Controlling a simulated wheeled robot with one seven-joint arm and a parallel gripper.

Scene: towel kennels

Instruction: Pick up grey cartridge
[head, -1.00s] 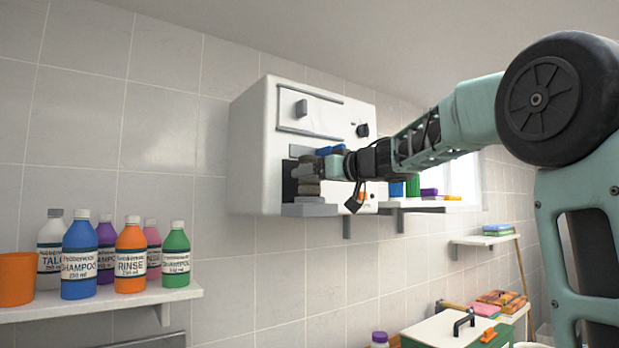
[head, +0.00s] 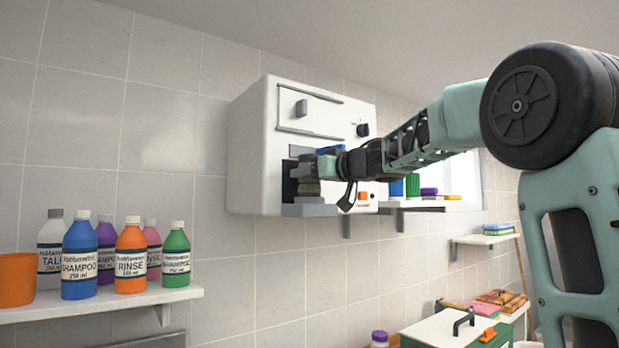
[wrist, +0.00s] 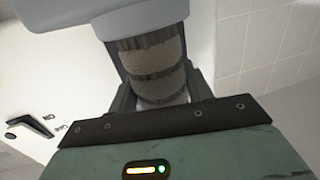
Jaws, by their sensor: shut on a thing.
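The grey cartridge (head: 308,187) is a short, upright, banded grey-brown cylinder at the front of the white wall cabinet (head: 255,150). It is just above or on the cabinet's grey ledge (head: 310,210); I cannot tell whether they touch. My gripper (head: 318,170) reaches it from the right and is shut on it. In the wrist view the cartridge (wrist: 153,62) sits between the dark fingers of my gripper (wrist: 160,92), with the grey ledge (wrist: 105,18) at the top of the picture. The fingers hide part of its sides.
The cabinet has a handle, a dark knob (head: 363,130) and an orange switch (head: 363,196). A shelf (head: 415,204) with coloured items is close to its right. Several bottles and an orange cup (head: 16,280) stand on the lower left shelf. A lidded box (head: 450,328) is below right.

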